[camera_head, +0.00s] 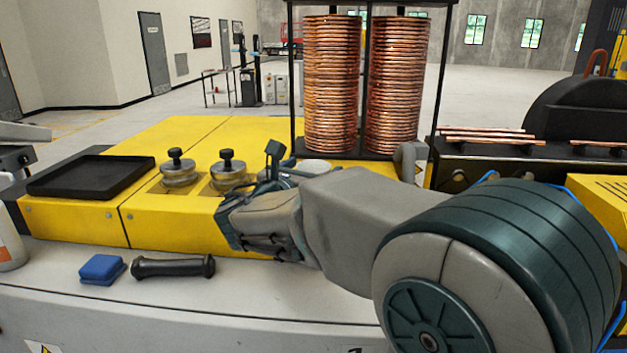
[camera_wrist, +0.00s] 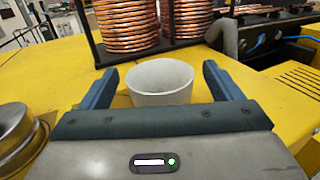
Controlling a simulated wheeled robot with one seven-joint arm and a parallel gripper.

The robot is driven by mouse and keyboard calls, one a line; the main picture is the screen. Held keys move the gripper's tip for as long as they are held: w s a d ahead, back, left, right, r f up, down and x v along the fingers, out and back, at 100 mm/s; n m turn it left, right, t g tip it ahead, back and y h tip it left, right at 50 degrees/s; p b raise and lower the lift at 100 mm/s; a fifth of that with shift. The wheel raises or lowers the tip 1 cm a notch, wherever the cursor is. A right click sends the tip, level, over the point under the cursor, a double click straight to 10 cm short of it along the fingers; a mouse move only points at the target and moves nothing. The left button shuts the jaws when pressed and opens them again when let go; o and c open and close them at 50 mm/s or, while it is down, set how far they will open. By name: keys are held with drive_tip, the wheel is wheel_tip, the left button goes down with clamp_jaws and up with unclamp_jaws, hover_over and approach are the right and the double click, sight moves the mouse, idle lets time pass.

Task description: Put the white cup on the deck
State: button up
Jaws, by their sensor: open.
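The white cup (camera_wrist: 160,95) appears upright between my gripper's two fingers in the wrist view, over the yellow machine top (camera_wrist: 70,75). Its lower part is hidden by my gripper, so I cannot tell whether it touches the surface. My gripper (camera_wrist: 160,72) is open, with a finger on either side of the cup and a visible gap on each side. In the head view my gripper (camera_head: 277,165) is over the yellow top, and a pale part of the cup (camera_head: 314,166) shows just behind it. Which surface is the deck is not clear.
Two copper coil stacks (camera_head: 330,85) stand in a black frame behind the cup. Knobbed metal weights (camera_head: 176,170) and a black tray (camera_head: 92,176) are to the left. A blue block (camera_head: 101,269) and a black handle (camera_head: 172,267) lie on the grey front ledge (camera_head: 200,295).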

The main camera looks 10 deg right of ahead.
drive_tip(key=c, duration=1.1)
drive_tip(key=shift+c, duration=0.2)
